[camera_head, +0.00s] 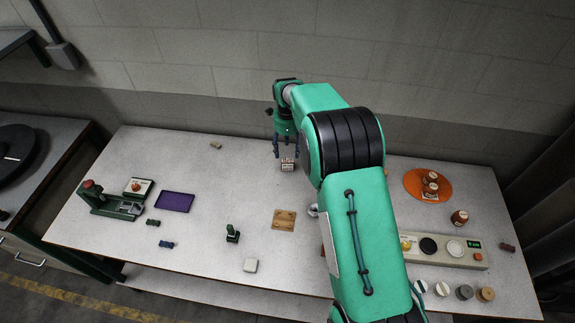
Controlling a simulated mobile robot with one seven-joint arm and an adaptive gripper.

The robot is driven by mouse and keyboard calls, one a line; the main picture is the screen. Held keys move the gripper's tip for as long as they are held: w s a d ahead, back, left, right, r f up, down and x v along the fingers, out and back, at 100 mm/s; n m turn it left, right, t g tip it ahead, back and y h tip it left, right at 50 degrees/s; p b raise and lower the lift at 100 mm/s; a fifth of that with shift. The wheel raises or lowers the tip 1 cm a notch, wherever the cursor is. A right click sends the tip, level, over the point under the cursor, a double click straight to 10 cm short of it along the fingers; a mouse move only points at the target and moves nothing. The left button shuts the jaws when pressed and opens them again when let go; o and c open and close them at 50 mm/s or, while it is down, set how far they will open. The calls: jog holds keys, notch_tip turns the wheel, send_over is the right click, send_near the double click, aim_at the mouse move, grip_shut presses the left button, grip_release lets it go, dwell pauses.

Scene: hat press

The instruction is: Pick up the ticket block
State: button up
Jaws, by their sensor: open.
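A small pale block with brownish markings (288,164), which looks like the ticket block, sits on the worktable (335,262) toward its back edge. My gripper (285,148) points down just above and behind it in the picture. Its dark fingers are apart, with nothing seen held between them. One finger is left of the block and the other overlaps its upper edge in this view. I cannot tell the exact height gap or whether they touch.
A purple tray (175,202) and a green press-like device (112,204) stand left. Right are an orange disc (412,181) and a long panel (470,262). My arm hides part of the table.

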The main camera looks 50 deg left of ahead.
aim_at(288, 162)
jog(key=shift+f, duration=2)
jog(key=shift+f, duration=0.15)
jog(key=shift+w+f, duration=0.2)
jog(key=shift+f, duration=2.25)
jog(key=shift+c, duration=0.6)
jog(key=c, duration=1.1)
